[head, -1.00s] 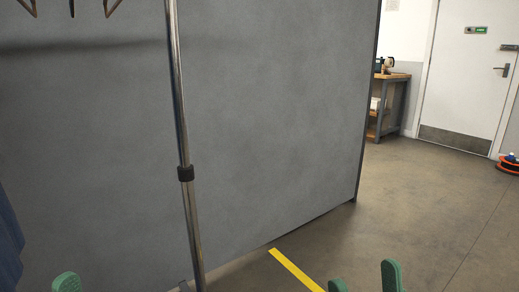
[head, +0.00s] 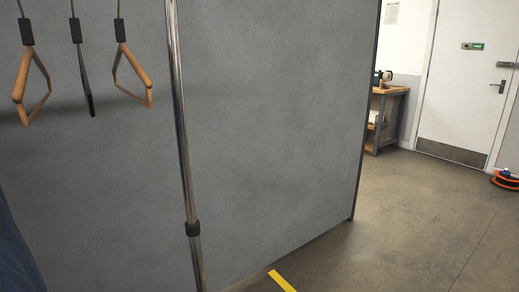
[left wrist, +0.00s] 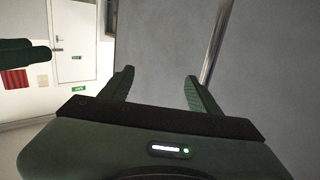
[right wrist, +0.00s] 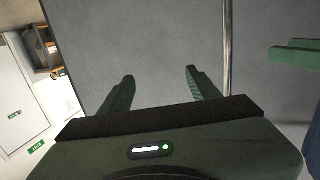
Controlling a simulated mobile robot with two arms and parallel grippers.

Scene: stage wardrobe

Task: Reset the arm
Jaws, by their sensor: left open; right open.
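My left gripper (left wrist: 160,82) shows in the left wrist view with its two green fingers apart and nothing between them. My right gripper (right wrist: 159,76) shows in the right wrist view, also open and empty. A green finger of the other gripper shows at the left edge of the left wrist view and at the right edge of the right wrist view. Neither gripper shows in the head view. A grey panel (head: 270,120) and a metal pole (head: 182,120) stand in front of me.
A workbench (head: 388,91), a white door (head: 470,85) and an orange reel (head: 505,181) are farther back.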

